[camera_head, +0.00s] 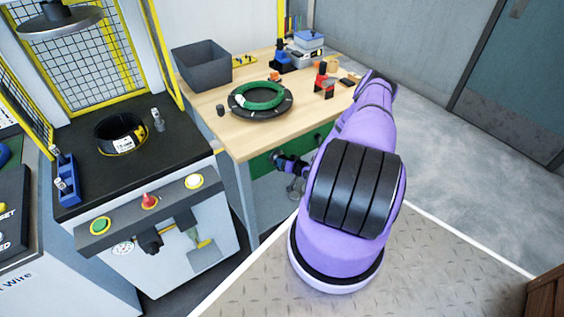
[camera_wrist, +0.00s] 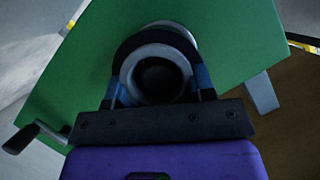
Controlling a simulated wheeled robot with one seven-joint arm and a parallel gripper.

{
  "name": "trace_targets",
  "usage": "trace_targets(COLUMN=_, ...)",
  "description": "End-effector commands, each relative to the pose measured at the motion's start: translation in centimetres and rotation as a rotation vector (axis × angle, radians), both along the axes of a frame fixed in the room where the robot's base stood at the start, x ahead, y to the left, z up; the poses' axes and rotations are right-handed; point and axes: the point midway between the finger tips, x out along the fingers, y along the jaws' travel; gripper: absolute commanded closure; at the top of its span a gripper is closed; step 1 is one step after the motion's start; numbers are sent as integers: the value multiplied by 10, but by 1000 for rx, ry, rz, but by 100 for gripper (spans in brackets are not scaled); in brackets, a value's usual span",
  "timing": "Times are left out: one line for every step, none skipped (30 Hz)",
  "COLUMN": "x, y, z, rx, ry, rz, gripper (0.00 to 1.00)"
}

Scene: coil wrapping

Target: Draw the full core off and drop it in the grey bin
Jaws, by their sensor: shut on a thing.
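In the wrist view, a grey core (camera_wrist: 158,52) with a dark hole shows nearly end-on in front of a green panel. My gripper (camera_wrist: 160,78) is shut on it, with a blue and black finger on each side. I cannot tell whether the core still sits on a spindle. In the head view, my gripper (camera_head: 290,164) is low at the front of the wooden table, by its green panel (camera_head: 262,165); the core is too small to make out there. The grey bin (camera_head: 202,68) stands on the table's far left corner, looking empty.
A green coil (camera_head: 262,96) lies on a black round plate on the table (camera_head: 240,140). A small dark cylinder (camera_head: 220,110), red tool (camera_head: 324,84) and blue boxes (camera_head: 308,40) stand nearby. A crank handle (camera_wrist: 22,138) juts out left of my gripper. A machine (camera_head: 130,180) stands left.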

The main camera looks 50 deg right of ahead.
Motion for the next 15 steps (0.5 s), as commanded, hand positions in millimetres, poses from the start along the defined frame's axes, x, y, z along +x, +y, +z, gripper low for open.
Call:
trace_targets(x=-2, y=0, z=0, rx=0, ry=1, rz=0, gripper=79)
trace_targets(x=-3, y=1, z=0, rx=1, ry=1, rz=0, gripper=79)
trace_targets(x=-4, y=1, z=0, rx=1, ry=1, rz=0, gripper=79)
trace_targets(x=-5, y=1, z=0, rx=1, ry=1, rz=0, gripper=79)
trace_targets(x=-6, y=2, z=0, rx=1, ry=1, rz=0, gripper=79)
trace_targets(x=-8, y=2, z=0, rx=1, ry=1, rz=0, gripper=79)
trace_targets(x=-9, y=2, z=0, rx=1, ry=0, rz=0, gripper=79)
trace_targets(x=-10, y=2, z=0, rx=1, ry=0, rz=0, gripper=79)
trace_targets(x=-11, y=3, z=0, rx=1, ry=1, rz=-1, gripper=79)
trace_targets(x=-12, y=3, z=0, rx=0, ry=0, rz=-1, gripper=79)
trace_targets(x=-13, y=3, z=0, rx=0, ry=0, rz=-1, gripper=79)
trace_targets(x=-14, y=3, z=0, rx=0, ry=0, rz=-1, gripper=79)
trace_targets(x=-15, y=3, z=0, rx=0, ry=0, rz=-1, gripper=79)
trace_targets(x=-16, y=4, z=0, rx=0, ry=0, rz=-1, gripper=79)
trace_targets(x=-17, y=4, z=0, rx=0, ry=1, rz=-1, gripper=79)
